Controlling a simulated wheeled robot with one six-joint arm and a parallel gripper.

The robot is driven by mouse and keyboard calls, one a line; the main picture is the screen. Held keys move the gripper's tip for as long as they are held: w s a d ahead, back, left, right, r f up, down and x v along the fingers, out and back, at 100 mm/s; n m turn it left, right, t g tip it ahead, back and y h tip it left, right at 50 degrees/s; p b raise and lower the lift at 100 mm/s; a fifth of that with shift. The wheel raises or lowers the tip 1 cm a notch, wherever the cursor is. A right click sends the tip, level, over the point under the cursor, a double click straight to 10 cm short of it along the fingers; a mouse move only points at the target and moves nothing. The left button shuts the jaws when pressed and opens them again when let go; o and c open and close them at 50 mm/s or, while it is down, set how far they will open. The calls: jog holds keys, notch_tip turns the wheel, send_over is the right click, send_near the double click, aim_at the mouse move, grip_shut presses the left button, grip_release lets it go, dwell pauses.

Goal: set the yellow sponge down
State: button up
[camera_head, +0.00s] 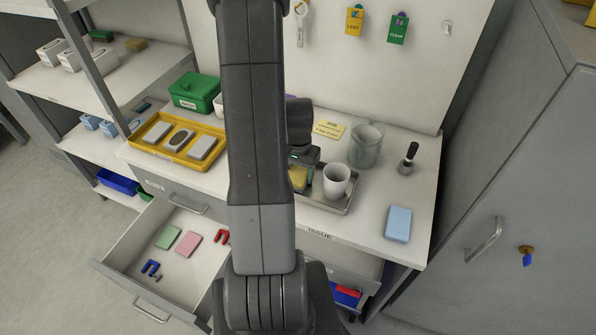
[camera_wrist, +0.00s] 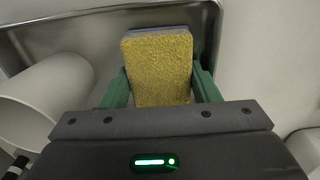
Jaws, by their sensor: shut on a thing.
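The yellow sponge (camera_wrist: 158,70) has a grey layer along its far edge in the wrist view. My gripper (camera_wrist: 160,88) is shut on it, with a green finger on each side. In the head view the sponge (camera_head: 299,178) shows just right of my arm, over the left part of a metal tray (camera_head: 335,207). The tray's wall (camera_wrist: 62,28) also shows in the wrist view. I cannot tell whether the sponge touches the tray floor. My arm hides part of the gripper in the head view.
A white mug (camera_head: 337,181) stands in the tray, close right of the sponge. A glass jar (camera_head: 366,146), a dark-handled brush (camera_head: 409,158) and a blue sponge (camera_head: 398,223) are further right. A yellow tray (camera_head: 140,150) with grey blocks is left. An open drawer (camera_head: 122,262) juts out below.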

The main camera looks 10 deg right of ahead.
aim_at(298, 172)
jog(key=shift+f, duration=0.15)
jog(key=o, duration=0.7)
notch_tip(298, 172, up, 12)
jog(key=shift+r, duration=0.2)
